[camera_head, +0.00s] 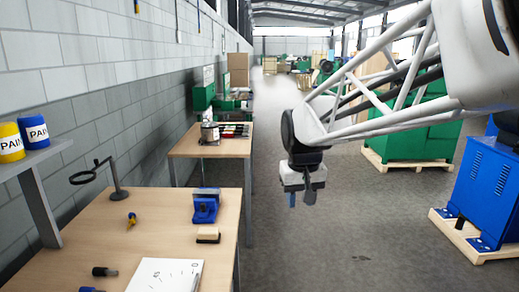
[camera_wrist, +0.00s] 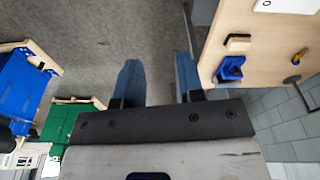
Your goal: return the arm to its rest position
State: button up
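My gripper (camera_head: 301,198) hangs from my arm over the bare floor, to the right of the workbench (camera_head: 160,220) and apart from it. Its fingers point down. In the wrist view the two blue fingers stand apart with grey floor between them, so my gripper (camera_wrist: 159,80) is open and empty. In the head view my white lattice arm reaches in from the upper right.
The bench holds a blue vise (camera_head: 206,206), a wooden block (camera_head: 208,235), a stand with a ring (camera_head: 117,190) and a white sheet (camera_head: 165,275). A blue machine (camera_head: 490,190) and a green cabinet (camera_head: 410,140) stand right. Floor below my gripper is clear.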

jog(key=s+d+f, duration=0.2)
jog(key=s+d, duration=0.1)
jog(key=s, duration=0.5)
jog(key=s+d+f+m, duration=0.1)
jog(key=s+d+f, duration=0.1)
jog(key=s, duration=0.6)
jog(key=s+d+f+m+t, duration=0.1)
jog(key=s+d+f, duration=0.1)
jog(key=s, duration=0.6)
jog(key=shift+s+d+f, duration=0.35)
jog(key=shift+s+d, duration=0.05)
jog(key=shift+d, duration=0.5)
